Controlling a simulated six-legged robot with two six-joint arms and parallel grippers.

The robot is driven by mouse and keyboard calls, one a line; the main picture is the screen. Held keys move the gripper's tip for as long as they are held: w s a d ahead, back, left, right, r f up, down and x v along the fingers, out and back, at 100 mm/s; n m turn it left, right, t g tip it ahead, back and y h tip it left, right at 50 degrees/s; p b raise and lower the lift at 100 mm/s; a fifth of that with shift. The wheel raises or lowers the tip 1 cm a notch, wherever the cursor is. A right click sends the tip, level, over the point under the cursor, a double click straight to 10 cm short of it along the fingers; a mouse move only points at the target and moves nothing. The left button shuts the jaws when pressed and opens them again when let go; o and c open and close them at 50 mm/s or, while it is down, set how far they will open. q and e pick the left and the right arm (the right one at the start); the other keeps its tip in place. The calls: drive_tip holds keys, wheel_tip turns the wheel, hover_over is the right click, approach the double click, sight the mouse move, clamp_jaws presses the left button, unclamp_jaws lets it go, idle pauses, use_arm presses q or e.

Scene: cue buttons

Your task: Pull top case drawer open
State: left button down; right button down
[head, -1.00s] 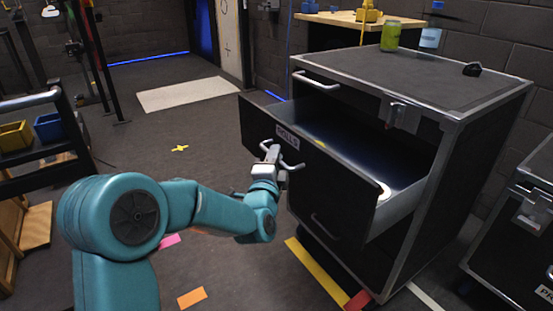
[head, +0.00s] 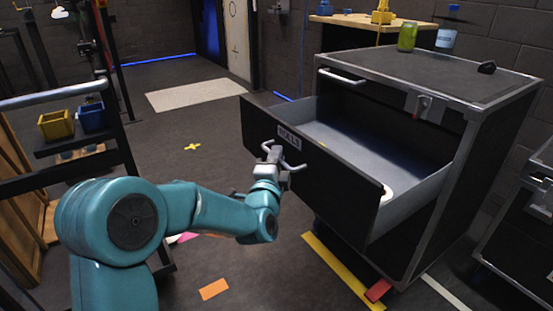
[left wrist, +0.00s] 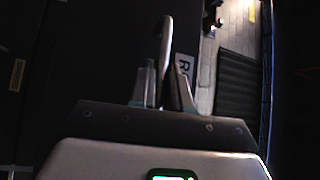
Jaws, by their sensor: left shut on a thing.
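The black case (head: 440,185) with metal edges stands at the right in the head view. Its upper drawer (head: 325,172) is pulled well out, and its pale interior shows. My left gripper (head: 272,155) is shut on the drawer's metal handle (head: 292,164), beside the label on the drawer front. In the left wrist view the handle (left wrist: 165,40) stands between the two fingers (left wrist: 160,88). My right gripper is not in view.
A green jar (head: 407,37), a clear blue-topped container (head: 446,38) and a small dark object (head: 487,67) are on the case top. A rack with yellow (head: 56,125) and blue bins (head: 92,116) stands at the left. Another case (head: 520,235) is at the lower right. Open floor lies between.

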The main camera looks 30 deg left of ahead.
use_arm(q)
drive_tip(key=shift+s+a+r, duration=0.1)
drive_tip(key=shift+s, duration=0.1)
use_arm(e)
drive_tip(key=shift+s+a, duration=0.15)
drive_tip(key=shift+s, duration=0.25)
use_arm(q)
drive_tip(key=c, duration=1.2)
unclamp_jaws()
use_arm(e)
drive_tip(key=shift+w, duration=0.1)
